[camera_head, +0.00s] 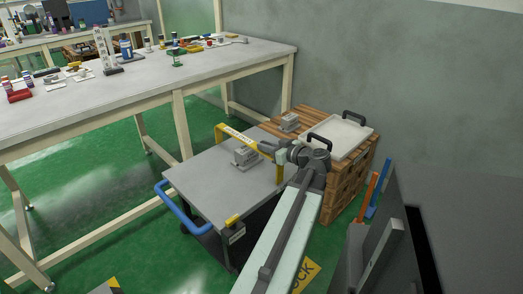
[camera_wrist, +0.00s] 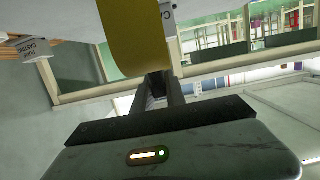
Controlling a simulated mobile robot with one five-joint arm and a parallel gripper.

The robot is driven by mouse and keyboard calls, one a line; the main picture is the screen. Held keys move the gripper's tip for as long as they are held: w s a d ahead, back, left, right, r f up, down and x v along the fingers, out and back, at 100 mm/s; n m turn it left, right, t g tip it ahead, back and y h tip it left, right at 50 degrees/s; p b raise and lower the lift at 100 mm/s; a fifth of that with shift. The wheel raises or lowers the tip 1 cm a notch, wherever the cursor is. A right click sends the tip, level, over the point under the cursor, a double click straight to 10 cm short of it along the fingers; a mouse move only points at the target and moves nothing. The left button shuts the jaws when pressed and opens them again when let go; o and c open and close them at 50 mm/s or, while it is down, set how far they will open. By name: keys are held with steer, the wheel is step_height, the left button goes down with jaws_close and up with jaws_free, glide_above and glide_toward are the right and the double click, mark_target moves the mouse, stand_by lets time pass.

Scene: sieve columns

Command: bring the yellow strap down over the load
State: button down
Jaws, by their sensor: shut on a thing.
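The yellow strap (camera_head: 240,139) shows as a band with lettering, raised above the grey cart top (camera_head: 205,185). It runs from the far edge towards my gripper (camera_head: 270,148). A grey metal block (camera_head: 245,157), which looks like the load, sits on the cart top under and beside the band. My gripper is at the strap's near right end. In the wrist view the wide yellow strap (camera_wrist: 135,35) comes down to my gripper's jaws (camera_wrist: 157,85), which are shut on it. The jaw tips are partly hidden by the strap, and my arm hides part of the cart.
A blue handle (camera_head: 178,208) sticks out at the cart's left. A long workbench (camera_head: 150,85) stands behind. Green floor is open at left.

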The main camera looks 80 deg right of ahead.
steer(key=shift+f, duration=0.2)
steer(key=c, duration=1.4)
jaws_free()
steer(key=shift+f, duration=0.1)
steer(key=shift+o, duration=0.2)
steer(key=shift+s, duration=0.15)
steer(key=p+v, duration=0.2)
steer(key=v, duration=0.5)
steer(key=shift+s+a, duration=0.15)
steer(key=shift+s, duration=0.15)
